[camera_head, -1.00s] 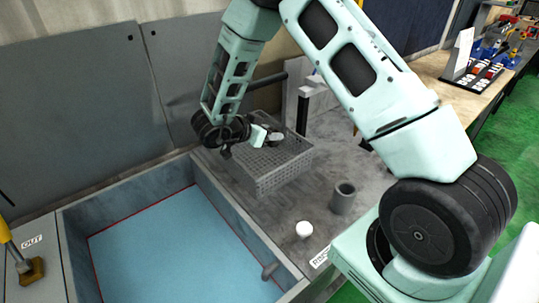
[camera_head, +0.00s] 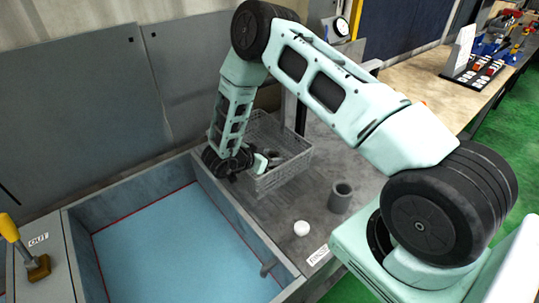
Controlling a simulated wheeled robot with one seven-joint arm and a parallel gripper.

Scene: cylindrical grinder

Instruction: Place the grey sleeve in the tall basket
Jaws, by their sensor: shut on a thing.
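The grey mesh basket (camera_head: 283,178) stands on the grey bench beside the blue-floored basin. My gripper (camera_head: 264,160) reaches in over its left side, with the fingers low at rim level. It is shut on a small grey sleeve (camera_head: 274,157), partly hidden by the fingers and basket wall. Whether the sleeve touches the basket floor cannot be told. Another grey, hollow cylinder (camera_head: 340,197) stands upright on the bench right of the basket, apart from my gripper.
A white round knob (camera_head: 301,228) sits on the bench in front of the basket. The basin (camera_head: 165,245) lies left of it. A dark upright post (camera_head: 295,105) stands just behind the basket. A yellow-handled lever (camera_head: 22,250) is at the far left.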

